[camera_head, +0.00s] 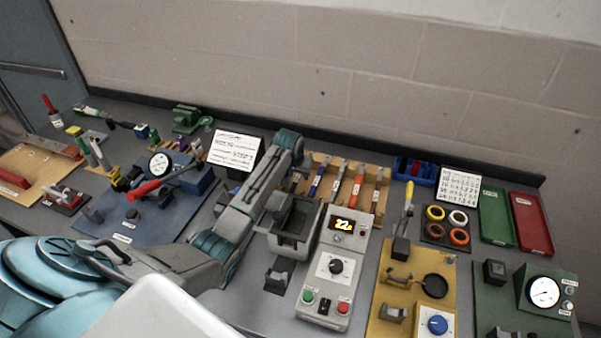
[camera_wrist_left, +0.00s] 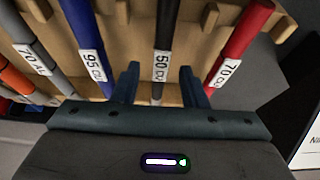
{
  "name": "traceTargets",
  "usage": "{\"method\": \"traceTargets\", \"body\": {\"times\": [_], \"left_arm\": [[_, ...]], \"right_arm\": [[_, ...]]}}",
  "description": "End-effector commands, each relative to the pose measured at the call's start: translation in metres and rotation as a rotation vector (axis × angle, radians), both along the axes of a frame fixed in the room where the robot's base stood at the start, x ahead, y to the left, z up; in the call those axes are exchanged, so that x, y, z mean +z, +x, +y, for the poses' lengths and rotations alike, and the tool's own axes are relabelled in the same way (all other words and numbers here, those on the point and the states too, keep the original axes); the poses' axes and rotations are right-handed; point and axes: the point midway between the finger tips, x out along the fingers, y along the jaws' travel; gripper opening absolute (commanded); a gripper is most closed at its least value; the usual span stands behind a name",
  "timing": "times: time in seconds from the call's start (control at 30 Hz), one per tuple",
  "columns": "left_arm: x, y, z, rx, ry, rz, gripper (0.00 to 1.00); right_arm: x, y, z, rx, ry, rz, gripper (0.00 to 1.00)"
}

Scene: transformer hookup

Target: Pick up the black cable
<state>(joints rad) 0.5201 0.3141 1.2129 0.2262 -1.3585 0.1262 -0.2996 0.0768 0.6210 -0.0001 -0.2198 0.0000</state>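A black cable (camera_wrist_left: 165,45) with a white label reading 50 stands in a light wooden rack in the left wrist view. My left gripper (camera_wrist_left: 160,77) is open. Its two dark fingers are apart, one on each side of the black cable's lower part; I cannot tell whether they touch it. In the head view my left arm covers this part of the rack, so the black cable and the fingertips are not clear there. My right gripper is not in view.
In the left wrist view a blue cable (camera_wrist_left: 88,50) and a red cable (camera_wrist_left: 240,45) flank the black one. In the head view the wooden rack (camera_head: 325,160) stands near the wall, with a grey control unit (camera_head: 334,264) in front.

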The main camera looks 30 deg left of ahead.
Motion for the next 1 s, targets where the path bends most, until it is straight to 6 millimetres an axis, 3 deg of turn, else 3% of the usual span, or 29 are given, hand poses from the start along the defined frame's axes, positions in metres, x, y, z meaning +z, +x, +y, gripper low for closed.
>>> {"method": "traceTargets", "body": {"times": [0.07, 0.23, 0.27, 0.67, 1.0], "left_arm": [[0.0, 0.0, 0.0, 0.0, 0.0, 0.0, 0.35], [0.0, 0.0, 0.0, 0.0, 0.0, 0.0, 0.02], [0.0, 0.0, 0.0, 0.0, 0.0, 0.0, 0.0], [0.008, 0.001, 0.0, 0.001, 0.0, -0.003, 0.0], [0.071, 0.001, 0.001, 0.0, 0.002, -0.007, 0.0]], "right_arm": [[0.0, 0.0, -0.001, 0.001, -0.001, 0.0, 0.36], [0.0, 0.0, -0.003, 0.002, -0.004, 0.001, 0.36], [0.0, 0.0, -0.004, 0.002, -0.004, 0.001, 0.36], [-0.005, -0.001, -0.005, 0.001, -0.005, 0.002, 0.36], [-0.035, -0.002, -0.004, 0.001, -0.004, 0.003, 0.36]]}}
